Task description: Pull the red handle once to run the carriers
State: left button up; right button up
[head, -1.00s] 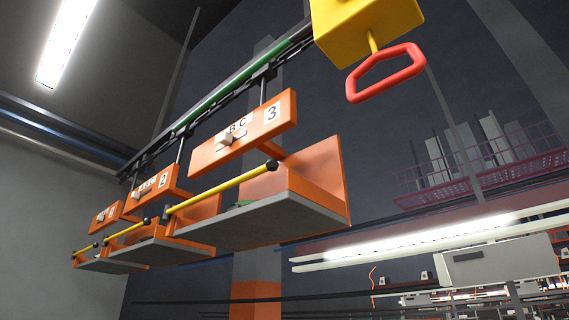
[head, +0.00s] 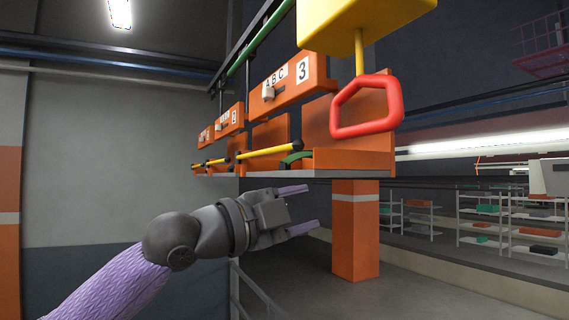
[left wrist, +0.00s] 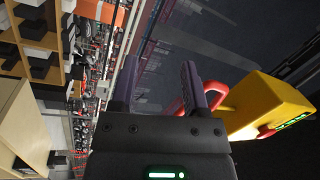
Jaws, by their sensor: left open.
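The red handle (head: 367,107) is a closed loop hanging on a yellow rod below a yellow box (head: 362,22), at the upper right in the head view. My left gripper (head: 312,208) is open and empty, below and to the left of the handle, apart from it. In the left wrist view the handle (left wrist: 213,93) shows partly behind the right finger of my left gripper (left wrist: 160,85), beside the yellow box (left wrist: 265,103). Orange carriers hang in a row from the overhead rail; the nearest bears a plate (head: 287,82) marked 3. My right gripper is not in view.
The nearest carrier's tray (head: 350,173) hangs just above my left gripper, with a green curved thing (head: 296,159) on it. An orange pillar (head: 356,240) stands behind the gripper. Shelves (head: 480,215) with boxes stand at the far right.

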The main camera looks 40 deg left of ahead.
aim_at(357, 131)
pick_arm(q)
jog(key=s+d+r+m+h+p, duration=0.2)
jog(key=s+d+r+m+p, duration=0.25)
jog(key=s+r, duration=0.4)
jog(key=shift+m+g, duration=0.25)
jog(key=shift+g, duration=0.25)
jog(key=p+x, duration=0.2)
jog(key=x, duration=0.1)
jog(key=p+x, duration=0.2)
jog(key=x, duration=0.2)
jog(key=p+x, duration=0.2)
jog(key=x, duration=0.1)
jog(key=shift+d+r+p, duration=0.3)
jog(key=shift+d+r, duration=0.05)
jog(key=shift+f, duration=0.15)
pick_arm(e)
notch_tip(357, 131, up, 13)
jog(key=shift+w+a, duration=0.15)
jog(key=shift+w, duration=0.05)
jog(key=shift+f, duration=0.1)
pick_arm(q)
grip_shut()
